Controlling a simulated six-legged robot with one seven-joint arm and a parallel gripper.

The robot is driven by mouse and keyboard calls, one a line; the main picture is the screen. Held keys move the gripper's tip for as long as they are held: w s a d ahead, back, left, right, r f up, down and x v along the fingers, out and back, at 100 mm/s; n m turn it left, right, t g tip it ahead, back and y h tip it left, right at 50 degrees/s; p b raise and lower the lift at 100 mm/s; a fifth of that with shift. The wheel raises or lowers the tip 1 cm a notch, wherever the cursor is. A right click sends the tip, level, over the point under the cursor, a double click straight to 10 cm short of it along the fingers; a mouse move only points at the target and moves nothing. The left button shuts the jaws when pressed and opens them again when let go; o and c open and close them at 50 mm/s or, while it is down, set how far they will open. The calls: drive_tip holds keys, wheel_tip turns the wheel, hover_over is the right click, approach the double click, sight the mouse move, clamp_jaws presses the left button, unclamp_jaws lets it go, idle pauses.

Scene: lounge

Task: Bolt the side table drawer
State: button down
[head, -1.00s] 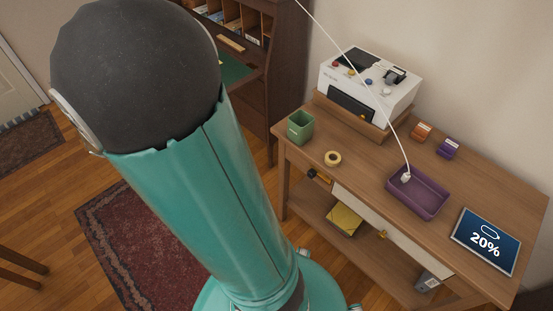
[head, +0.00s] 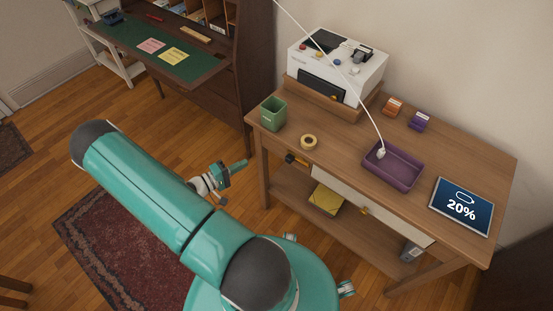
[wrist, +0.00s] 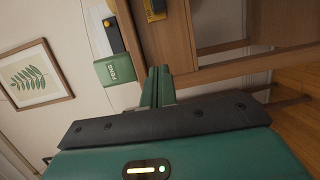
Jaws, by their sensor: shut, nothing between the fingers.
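The side table (head: 455,170) stands at the right in the head view. Its white drawer front (head: 340,187) lies under the tabletop edge, with a small yellow knob (head: 364,210). It looks about flush, though I cannot tell exactly. A small black-and-yellow fitting, seemingly the bolt (head: 291,159), sits on the table's front, left of the drawer. A black-and-yellow part (wrist: 154,9) also shows at the top of the wrist view. My gripper (head: 244,163) is shut and empty, left of the table and apart from it. Its closed fingers (wrist: 158,74) point towards the table in the wrist view.
On the tabletop are a green cup (head: 273,114), a tape roll (head: 308,142), a white machine (head: 335,65), a purple tray (head: 393,181) with a white cable, and a tablet (head: 461,207). A yellow item (head: 326,200) lies on the lower shelf. A desk (head: 175,55) stands behind.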

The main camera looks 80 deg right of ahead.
sight(290, 163)
drive_tip(key=shift+s+d+f+n+h, duration=0.15)
drive_tip(key=shift+s+d+f+h, duration=0.1)
drive_tip(key=shift+s+f, duration=0.2)
drive_tip(key=shift+s+d+f+n+h, duration=0.2)
drive_tip(key=shift+s+f+h, duration=0.1)
drive_tip(key=shift+f, duration=0.2)
drive_tip(key=x, duration=1)
drive_tip(key=shift+s+f, duration=0.1)
drive_tip(key=shift+f, duration=0.05)
drive_tip(key=shift+s+a, duration=0.3)
drive_tip(key=shift+s, duration=0.25)
drive_tip(key=shift+s+a, duration=0.25)
drive_tip(key=shift+s, duration=0.35)
drive_tip(key=shift+s+a, duration=0.25)
drive_tip(key=shift+s, duration=0.35)
drive_tip(key=shift+s+a, duration=0.25)
drive_tip(key=shift+s, duration=0.35)
drive_tip(key=shift+s+a, duration=0.3)
drive_tip(key=shift+s, duration=0.35)
drive_tip(key=shift+s+a, duration=0.25)
drive_tip(key=shift+s, duration=0.35)
